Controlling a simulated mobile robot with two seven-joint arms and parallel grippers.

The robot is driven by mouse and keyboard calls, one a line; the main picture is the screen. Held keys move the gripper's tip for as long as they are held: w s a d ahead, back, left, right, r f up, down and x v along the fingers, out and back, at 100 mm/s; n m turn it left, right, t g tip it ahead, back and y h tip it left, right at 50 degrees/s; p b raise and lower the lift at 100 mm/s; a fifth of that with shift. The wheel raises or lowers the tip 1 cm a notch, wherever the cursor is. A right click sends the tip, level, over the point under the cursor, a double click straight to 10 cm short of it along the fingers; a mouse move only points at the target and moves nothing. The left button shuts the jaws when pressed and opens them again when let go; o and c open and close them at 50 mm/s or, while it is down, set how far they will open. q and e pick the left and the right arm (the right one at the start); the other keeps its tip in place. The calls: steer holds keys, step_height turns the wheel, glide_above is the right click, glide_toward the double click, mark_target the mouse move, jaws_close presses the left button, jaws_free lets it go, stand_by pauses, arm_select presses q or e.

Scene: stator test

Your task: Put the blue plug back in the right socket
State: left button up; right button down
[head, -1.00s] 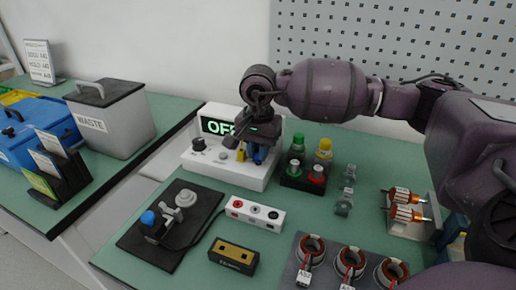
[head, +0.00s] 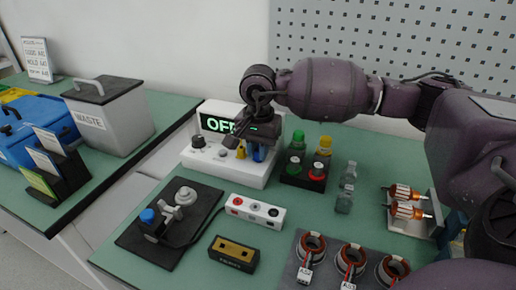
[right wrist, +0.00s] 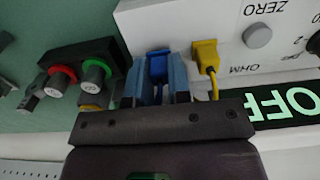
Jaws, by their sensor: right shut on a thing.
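The blue plug (right wrist: 158,66) is between the two fingers of my right gripper (right wrist: 157,88), which is shut on it. In the head view the blue plug (head: 258,153) shows below my right gripper (head: 262,146), at the right part of the white meter's front (head: 222,168). The right socket is hidden behind the plug and fingers. I cannot tell whether the plug is seated or just in front of the socket. A yellow plug (right wrist: 206,57) with a yellow lead sits in the meter beside it. My left gripper is not in view.
The meter's display (head: 217,125) reads OFF. A black block with green, yellow and red capped parts (head: 303,177) stands close on the right. A black fixture board (head: 166,238), a white socket strip (head: 255,211) and ringed coils (head: 351,262) lie in front.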

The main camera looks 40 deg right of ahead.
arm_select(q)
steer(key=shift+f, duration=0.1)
arm_select(e)
steer(key=shift+f, duration=0.2)
steer(key=c, duration=1)
jaws_free()
step_height(320, 180, up, 5)
steer(key=shift+f+p, duration=0.1)
steer(key=shift+p, duration=0.3)
step_height(320, 180, up, 5)
steer(key=shift+r+p, duration=0.1)
steer(key=shift+p, duration=0.3)
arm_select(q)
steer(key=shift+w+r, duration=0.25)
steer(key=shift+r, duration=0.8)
arm_select(e)
steer(key=shift+r, duration=0.45)
